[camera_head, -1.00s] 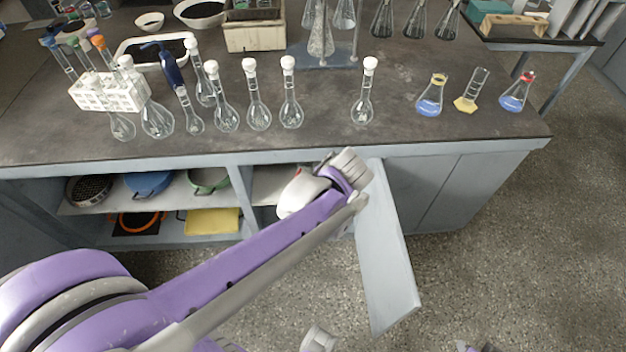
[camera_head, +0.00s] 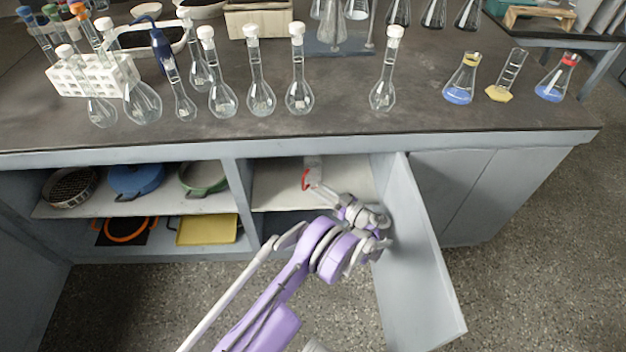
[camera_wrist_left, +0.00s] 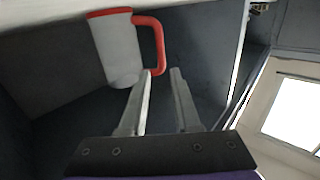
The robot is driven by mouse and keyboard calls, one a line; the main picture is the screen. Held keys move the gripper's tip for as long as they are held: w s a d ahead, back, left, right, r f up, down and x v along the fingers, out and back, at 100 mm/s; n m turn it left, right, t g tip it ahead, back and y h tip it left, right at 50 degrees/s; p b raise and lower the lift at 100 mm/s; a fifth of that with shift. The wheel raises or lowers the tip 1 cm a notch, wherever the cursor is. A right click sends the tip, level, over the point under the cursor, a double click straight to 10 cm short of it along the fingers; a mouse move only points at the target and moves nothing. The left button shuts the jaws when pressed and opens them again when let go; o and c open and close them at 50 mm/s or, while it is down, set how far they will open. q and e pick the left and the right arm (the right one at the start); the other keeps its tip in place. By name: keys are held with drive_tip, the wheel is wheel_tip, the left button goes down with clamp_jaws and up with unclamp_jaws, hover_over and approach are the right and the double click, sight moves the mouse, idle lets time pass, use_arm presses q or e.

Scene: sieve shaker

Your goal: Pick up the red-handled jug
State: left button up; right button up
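The white jug with a red handle (camera_head: 313,168) stands on the upper shelf of the open cabinet compartment, with its red handle toward the left. In the left wrist view the jug (camera_wrist_left: 118,50) shows its red rim and red handle. My left gripper (camera_head: 318,191) is at the front of that compartment, just in front of the jug. Its two fingers (camera_wrist_left: 161,73) are apart and empty, with the tips close to the lower end of the handle. I cannot tell whether a fingertip touches it. My right gripper is not in view.
The open cabinet door (camera_head: 425,255) stands to the right of my left arm. The bench top (camera_head: 330,122) overhangs the shelf and carries several flasks. Blue (camera_head: 135,180) and green (camera_head: 203,177) pans lie in the compartment to the left, above a yellow tray (camera_head: 207,229).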

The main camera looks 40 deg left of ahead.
sight(310, 176)
use_arm(q)
drive_tip(key=shift+a+f, duration=0.15)
drive_tip(key=shift+f, duration=0.2)
drive_tip(key=shift+a, duration=0.3)
drive_tip(key=a+b, duration=0.1)
drive_tip(key=a, duration=0.3)
drive_tip(key=shift+w+a, duration=0.1)
drive_tip(key=shift+a, duration=0.25)
drive_tip(key=a, duration=0.2)
drive_tip(key=a+f+b, duration=0.1)
drive_tip(key=a, duration=0.2)
drive_tip(key=shift+a+b, duration=0.15)
drive_tip(key=shift+b, duration=0.15)
clamp_jaws()
drive_tip(key=shift+w, duration=0.1)
